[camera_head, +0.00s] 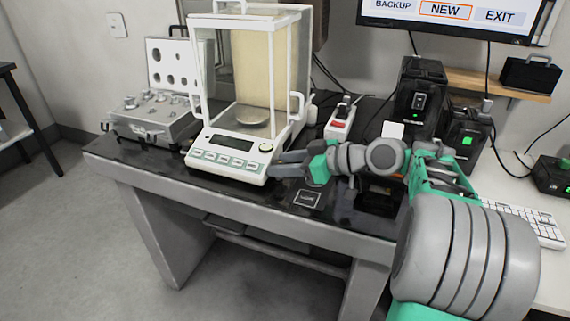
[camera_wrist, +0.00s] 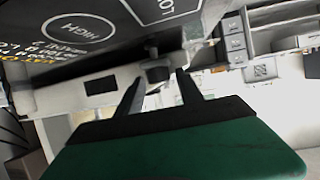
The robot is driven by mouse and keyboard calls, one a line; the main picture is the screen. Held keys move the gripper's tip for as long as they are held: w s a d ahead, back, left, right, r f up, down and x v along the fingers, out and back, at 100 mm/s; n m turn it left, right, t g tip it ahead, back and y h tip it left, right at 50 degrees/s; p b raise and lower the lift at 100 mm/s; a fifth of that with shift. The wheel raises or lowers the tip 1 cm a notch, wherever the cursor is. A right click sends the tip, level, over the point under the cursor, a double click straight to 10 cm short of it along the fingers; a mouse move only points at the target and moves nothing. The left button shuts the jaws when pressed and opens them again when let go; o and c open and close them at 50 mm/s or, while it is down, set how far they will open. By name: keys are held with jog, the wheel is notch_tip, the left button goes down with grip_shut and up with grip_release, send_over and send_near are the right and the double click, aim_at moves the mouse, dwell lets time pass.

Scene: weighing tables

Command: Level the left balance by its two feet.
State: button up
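The left balance (camera_head: 232,150) is a white instrument with a glass draft shield, a small display and a row of buttons, standing on the dark table. A small round spot (camera_head: 266,147) sits at the right of its front panel; no bubble can be made out. My gripper (camera_head: 278,168) is low at the balance's front right corner. In the wrist view my gripper (camera_wrist: 160,85) has its two dark fingers apart, with a dark round foot (camera_wrist: 158,73) showing beyond and between the tips. I cannot tell whether the fingers touch it. The other foot is not clearly visible.
An open case of weights (camera_head: 155,115) stands left of the balance. A white device with a red switch (camera_head: 340,120) and black boxes with green lights (camera_head: 420,95) stand to the right. A small label (camera_head: 307,198) lies on the dark table (camera_head: 225,190) near its front edge.

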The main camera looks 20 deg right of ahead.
grip_shut()
dwell(0.3)
jog(key=shift+s+a+f+m+t+h+b, duration=0.15)
jog(key=shift+m+t+h+b, duration=0.3)
jog(key=shift+b, duration=0.25)
jog(key=shift+m+t+h, duration=0.25)
jog(key=shift+m, duration=0.1)
jog(key=shift+o, duration=1.2)
grip_release()
jog(key=shift+r, duration=0.2)
